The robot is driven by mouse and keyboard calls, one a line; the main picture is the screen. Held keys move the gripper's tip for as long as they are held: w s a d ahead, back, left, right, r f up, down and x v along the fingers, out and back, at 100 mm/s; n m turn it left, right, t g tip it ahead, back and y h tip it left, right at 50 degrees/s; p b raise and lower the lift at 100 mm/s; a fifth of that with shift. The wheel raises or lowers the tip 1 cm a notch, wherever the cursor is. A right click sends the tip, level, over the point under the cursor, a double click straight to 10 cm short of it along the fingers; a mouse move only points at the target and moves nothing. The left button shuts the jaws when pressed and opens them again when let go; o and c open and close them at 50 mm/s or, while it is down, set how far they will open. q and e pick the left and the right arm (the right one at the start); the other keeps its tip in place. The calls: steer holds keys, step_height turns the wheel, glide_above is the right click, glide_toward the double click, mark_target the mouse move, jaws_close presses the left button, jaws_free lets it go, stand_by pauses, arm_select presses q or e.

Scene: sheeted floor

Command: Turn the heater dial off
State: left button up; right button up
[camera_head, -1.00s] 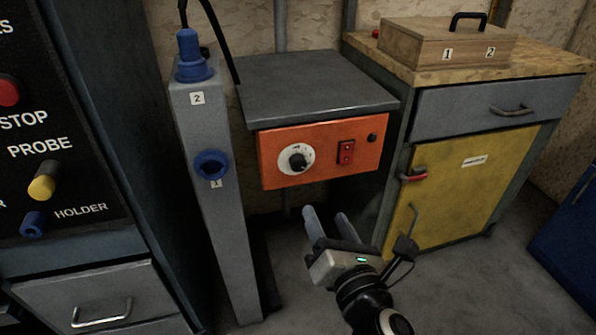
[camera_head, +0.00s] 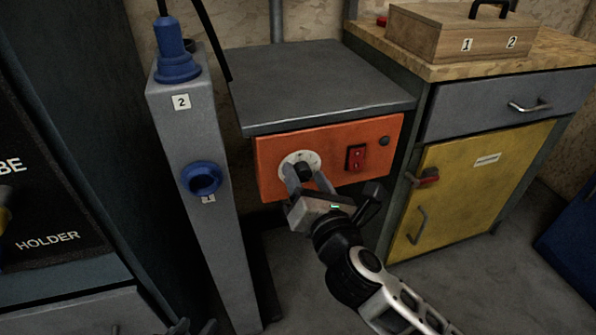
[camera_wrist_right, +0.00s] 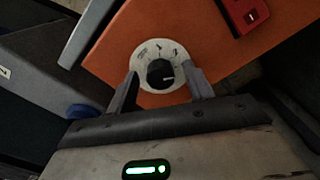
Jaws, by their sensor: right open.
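The heater dial is a black knob (camera_head: 304,170) on a round white scale plate (camera_head: 300,155), set in the orange front panel (camera_head: 270,152). In the right wrist view the knob (camera_wrist_right: 160,74) shows a pale pointer mark toward the picture's right. My right gripper (camera_head: 307,177) is open at the dial, one finger on each side of the knob. The wrist view shows the fingers (camera_wrist_right: 163,82) spread wider than the knob, with gaps beside it. I cannot tell whether the tips touch the plate. A dark bit of my left gripper (camera_head: 195,328) shows at the bottom edge; its jaws are unclear.
A red switch (camera_head: 355,158) and a black button (camera_head: 384,141) sit right of the dial. A grey post (camera_head: 195,130) with blue fittings stands left. A grey top (camera_head: 310,85) overhangs the panel. A yellow-door cabinet (camera_head: 470,185) carrying a wooden box (camera_head: 430,40) stands right.

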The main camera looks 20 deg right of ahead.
steer(key=shift+w, duration=0.1)
steer(key=shift+c, duration=0.3)
steer(key=c, duration=0.9)
